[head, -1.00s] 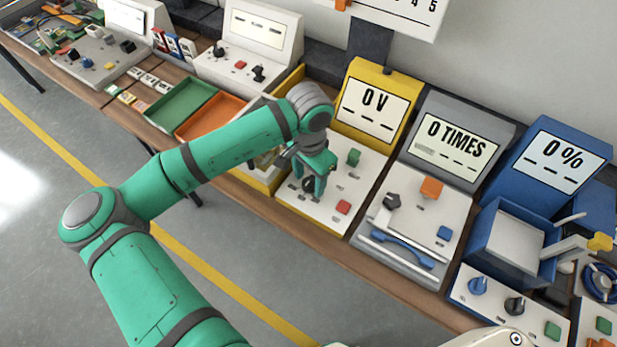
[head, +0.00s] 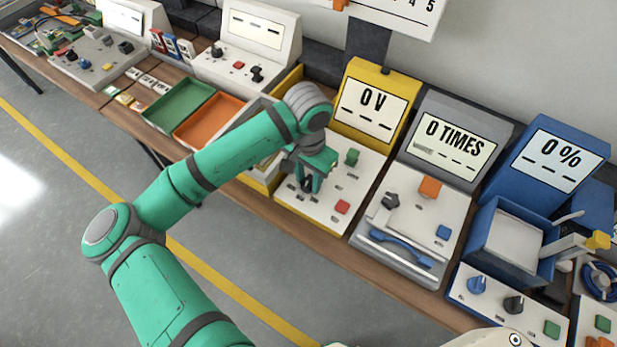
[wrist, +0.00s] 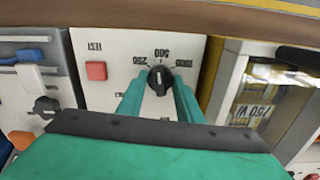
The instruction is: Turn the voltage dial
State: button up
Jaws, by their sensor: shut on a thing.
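The voltage dial (wrist: 160,80) is a black knob with a white pointer line on the pale panel of the yellow machine. In the wrist view its printed scale reads 250, 500 and 1000, and the pointer aims about at 500. My gripper (wrist: 158,88) has its green fingers on either side of the knob, shut on it. In the head view my gripper (head: 310,184) is over the panel, and the dial is largely hidden by the fingers. The yellow machine's screen (head: 370,108) reads 0 V.
A red button (head: 342,207) and a green knob (head: 352,157) sit on the same panel. The grey machine (head: 455,140) reading 0 TIMES stands to the right, then the blue machine (head: 548,170) reading 0 %. Green (head: 180,104) and orange (head: 208,121) trays lie to the left.

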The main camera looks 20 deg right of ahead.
aim_at(308, 181)
jog(key=shift+s+a, duration=0.1)
jog(key=o, duration=1)
jog(key=shift+o, duration=0.2)
jog(key=shift+r, duration=0.1)
notch_tip(308, 181, up, 11)
jog(key=shift+f, duration=0.2)
